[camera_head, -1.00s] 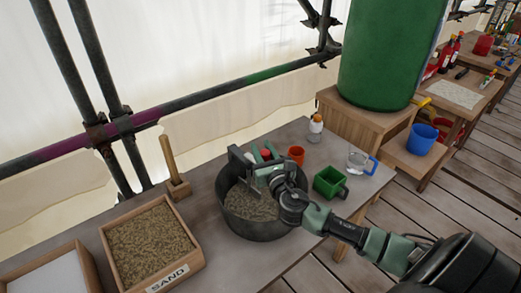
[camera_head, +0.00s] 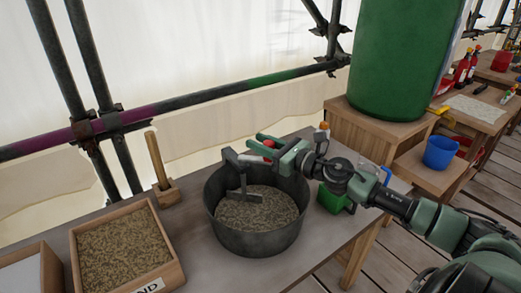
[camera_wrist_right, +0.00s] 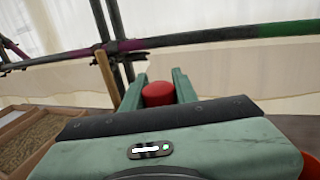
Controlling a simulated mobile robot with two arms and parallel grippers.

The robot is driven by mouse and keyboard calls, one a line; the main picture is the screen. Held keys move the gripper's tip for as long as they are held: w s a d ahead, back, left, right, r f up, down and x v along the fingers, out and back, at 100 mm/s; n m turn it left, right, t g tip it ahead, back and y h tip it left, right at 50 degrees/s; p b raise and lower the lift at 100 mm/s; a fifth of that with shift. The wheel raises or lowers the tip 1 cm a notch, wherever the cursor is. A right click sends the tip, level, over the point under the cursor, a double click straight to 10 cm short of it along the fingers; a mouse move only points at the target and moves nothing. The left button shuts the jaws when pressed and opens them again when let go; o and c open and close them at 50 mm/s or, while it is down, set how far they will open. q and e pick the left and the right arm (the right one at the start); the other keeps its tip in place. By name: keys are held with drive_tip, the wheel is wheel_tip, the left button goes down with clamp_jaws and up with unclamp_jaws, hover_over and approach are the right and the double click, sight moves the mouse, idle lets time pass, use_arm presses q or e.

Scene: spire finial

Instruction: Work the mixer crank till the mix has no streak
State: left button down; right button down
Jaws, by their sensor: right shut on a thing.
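A dark round mixer tub (camera_head: 258,240) stands on the worktable, holding a grainy grey-brown mix (camera_head: 258,212). No clear streak shows, but part of the surface is hidden. A grey metal crank with a paddle (camera_head: 243,185) reaches down into the mix. My right gripper (camera_head: 266,146) is over the tub's far rim, its green fingers shut on the crank's red knob (camera_head: 268,143). In the right wrist view the red knob (camera_wrist_right: 158,94) sits between both fingers. My left gripper is out of view.
A wooden sand box (camera_head: 122,250) and a wooden block with an upright stick (camera_head: 163,180) stand left of the tub. A green scoop box (camera_head: 333,200) is partly under my right arm. A large green barrel (camera_head: 405,60) and blue bucket (camera_head: 440,153) are right.

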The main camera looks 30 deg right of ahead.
drive_tip(key=shift+w+r, duration=0.1)
idle(0.3)
drive_tip(key=c, duration=1.1)
unclamp_jaws()
wheel_tip(320, 180, up, 20)
drive_tip(key=p, duration=0.7)
